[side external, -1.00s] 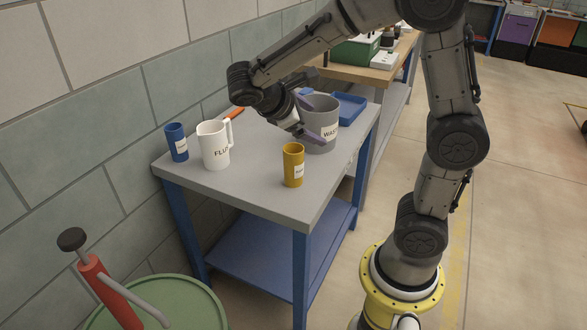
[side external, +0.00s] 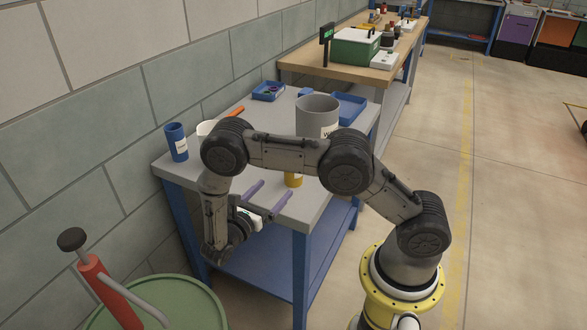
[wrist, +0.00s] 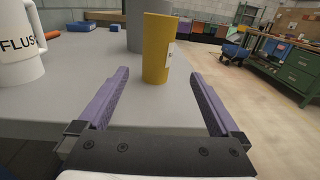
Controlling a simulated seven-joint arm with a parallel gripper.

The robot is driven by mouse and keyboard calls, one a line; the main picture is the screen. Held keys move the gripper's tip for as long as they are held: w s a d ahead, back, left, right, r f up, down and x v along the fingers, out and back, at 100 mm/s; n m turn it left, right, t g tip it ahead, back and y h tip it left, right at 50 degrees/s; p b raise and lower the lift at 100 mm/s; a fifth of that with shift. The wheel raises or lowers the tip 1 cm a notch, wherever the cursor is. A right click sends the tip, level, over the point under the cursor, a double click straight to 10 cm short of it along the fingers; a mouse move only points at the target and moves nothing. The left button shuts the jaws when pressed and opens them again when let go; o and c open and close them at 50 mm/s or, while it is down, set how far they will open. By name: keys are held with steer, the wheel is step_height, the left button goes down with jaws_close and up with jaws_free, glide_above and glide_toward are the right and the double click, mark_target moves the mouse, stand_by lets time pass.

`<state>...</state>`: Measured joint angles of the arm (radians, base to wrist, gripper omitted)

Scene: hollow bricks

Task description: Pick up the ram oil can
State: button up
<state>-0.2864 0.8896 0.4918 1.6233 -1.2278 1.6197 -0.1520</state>
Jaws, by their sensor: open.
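A yellow can (side external: 294,181) with a white label stands upright on the grey table (side external: 330,185), near its front edge; it also shows in the wrist view (wrist: 156,50). A blue can (side external: 176,143) with a white label stands at the table's left side. Neither label is legible, so I cannot tell which can is the ram oil. My gripper (side external: 277,187) is open and empty at the front edge, its purple fingers level and pointing at the yellow can. In the wrist view the can stands between and beyond the fingertips, apart from them.
A white mug marked FLUS (wrist: 18,48) stands left of the gripper; my arm mostly hides it in the side view (side external: 206,127). A grey bin (side external: 317,115) stands behind the yellow can. Blue trays (side external: 268,91) lie farther back.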

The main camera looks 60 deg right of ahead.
steer(key=d, duration=0.7)
steer(key=shift+s, duration=0.25)
steer(key=shift+w+d+r, duration=0.1)
steer(key=shift+d+r, duration=0.05)
steer(key=shift+d, duration=1.35)
steer(key=shift+d+r, duration=0.15)
steer(key=shift+d, duration=1.35)
steer(key=c, duration=1.5)
